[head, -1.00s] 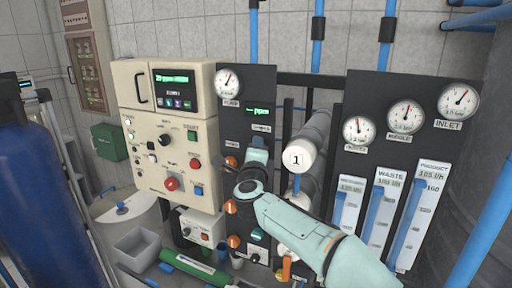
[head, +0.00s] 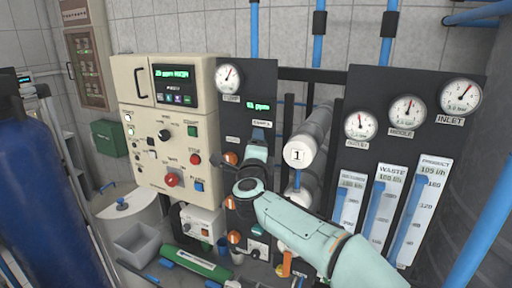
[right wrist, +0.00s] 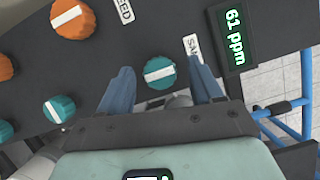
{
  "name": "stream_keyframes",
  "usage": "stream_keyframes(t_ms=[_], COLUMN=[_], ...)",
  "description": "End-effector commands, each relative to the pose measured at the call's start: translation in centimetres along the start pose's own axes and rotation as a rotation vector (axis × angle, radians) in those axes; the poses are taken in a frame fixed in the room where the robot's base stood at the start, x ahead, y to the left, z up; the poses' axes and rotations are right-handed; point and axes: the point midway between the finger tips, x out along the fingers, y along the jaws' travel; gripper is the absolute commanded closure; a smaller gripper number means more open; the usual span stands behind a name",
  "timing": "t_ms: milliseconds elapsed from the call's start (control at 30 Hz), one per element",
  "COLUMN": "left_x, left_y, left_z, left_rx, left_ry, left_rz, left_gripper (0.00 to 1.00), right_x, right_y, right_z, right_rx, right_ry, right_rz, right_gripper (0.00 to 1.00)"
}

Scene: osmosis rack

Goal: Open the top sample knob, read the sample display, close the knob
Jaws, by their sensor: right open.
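The top sample knob (right wrist: 160,72) is teal with a white stripe. In the right wrist view it sits between the two blue fingers of my open right gripper (right wrist: 160,66); a gap shows on each side. Its stripe lies near level in that view. The sample display (right wrist: 235,38) beside it reads "61 ppm" in green; it also shows in the head view (head: 258,106), above my gripper. In the head view my right gripper (head: 258,140) is in front of the dark panel (head: 231,107) and hides the knob. My left gripper is not in view.
Another teal knob (right wrist: 59,109) and orange knobs (right wrist: 73,18) share the panel. A white-capped tube marked 1 (head: 298,153) is close on the right. A beige control cabinet (head: 134,121) stands on the left. A gauge panel (head: 381,91) is further right.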

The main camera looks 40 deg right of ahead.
Motion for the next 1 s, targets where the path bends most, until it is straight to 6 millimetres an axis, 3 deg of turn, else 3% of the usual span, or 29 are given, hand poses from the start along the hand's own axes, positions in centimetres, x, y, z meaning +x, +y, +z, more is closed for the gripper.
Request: stream_keyframes(t_ms=[300,500,700,1000], left_x=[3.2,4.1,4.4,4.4], left_y=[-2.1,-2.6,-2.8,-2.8], left_z=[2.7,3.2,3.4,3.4], left_rx=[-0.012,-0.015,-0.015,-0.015], left_ry=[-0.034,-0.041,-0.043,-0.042], left_rz=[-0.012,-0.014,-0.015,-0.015], left_gripper=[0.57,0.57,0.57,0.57], right_x=[-7.2,-10.6,-12.0,-12.1], right_y=[0.6,0.4,0.3,0.2], right_z=[-0.2,-0.1,-0.1,-0.1], right_rx=[-0.002,-0.002,-0.002,-0.002], right_ry=[-0.002,-0.001,0.000,0.001], right_rz=[0.003,0.003,0.002,0.002], right_gripper=[0.35,0.35,0.35,0.35])
